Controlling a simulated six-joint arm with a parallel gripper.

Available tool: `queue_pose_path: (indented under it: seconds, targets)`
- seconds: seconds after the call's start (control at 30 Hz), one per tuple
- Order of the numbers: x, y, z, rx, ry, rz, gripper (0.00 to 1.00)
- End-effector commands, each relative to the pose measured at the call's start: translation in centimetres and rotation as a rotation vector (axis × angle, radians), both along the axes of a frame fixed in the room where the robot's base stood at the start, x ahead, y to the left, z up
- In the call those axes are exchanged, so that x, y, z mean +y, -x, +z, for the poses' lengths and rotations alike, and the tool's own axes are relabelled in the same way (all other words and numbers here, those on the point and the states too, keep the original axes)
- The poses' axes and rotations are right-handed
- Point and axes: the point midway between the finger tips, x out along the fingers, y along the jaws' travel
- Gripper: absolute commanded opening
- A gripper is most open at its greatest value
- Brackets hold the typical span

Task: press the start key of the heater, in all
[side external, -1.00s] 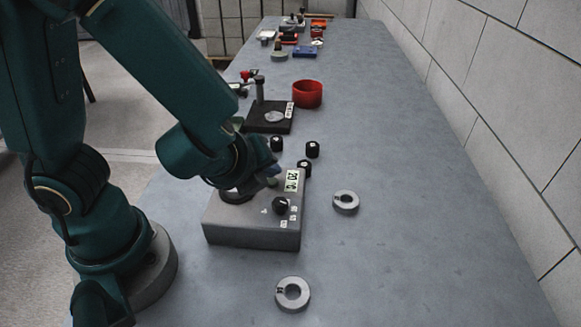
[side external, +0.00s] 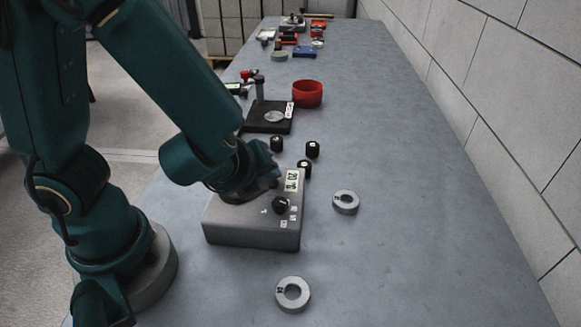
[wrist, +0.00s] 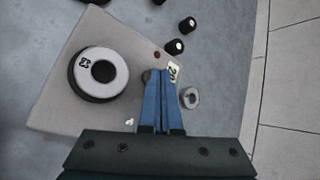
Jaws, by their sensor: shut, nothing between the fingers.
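The heater (side external: 250,232) is a grey box on the bench with a small pale display (side external: 291,181), a black knob (side external: 281,205) and small white labels on its top. In the wrist view the heater (wrist: 50,115) carries a thick ring marked 33 (wrist: 76,71), and a small red dot (wrist: 157,54) shows on its top. I cannot tell which mark is the start key. My gripper (wrist: 160,72) is shut and empty, its blue fingertips over the heater's top between the ring and the display, close to the red dot. Contact cannot be told.
Loose metal rings (side external: 346,202) (side external: 293,294) and several black knobs or weights (side external: 312,149) lie near the heater. A black stand (side external: 268,124) and a red cup (side external: 307,94) are behind. The bench's right side is clear up to the wall.

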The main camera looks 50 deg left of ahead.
Motion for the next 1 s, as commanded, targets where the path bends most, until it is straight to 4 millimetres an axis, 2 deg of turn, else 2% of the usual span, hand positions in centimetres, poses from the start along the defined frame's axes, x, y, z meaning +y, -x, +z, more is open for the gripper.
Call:
queue_pose_path:
  seconds: [0.5,1.0]
  targets:
    - [0.0,0.0,-0.3,0.002,0.001,-0.001,0.00]
    - [0.0,0.0,1.5,0.000,0.001,-0.001,0.00]
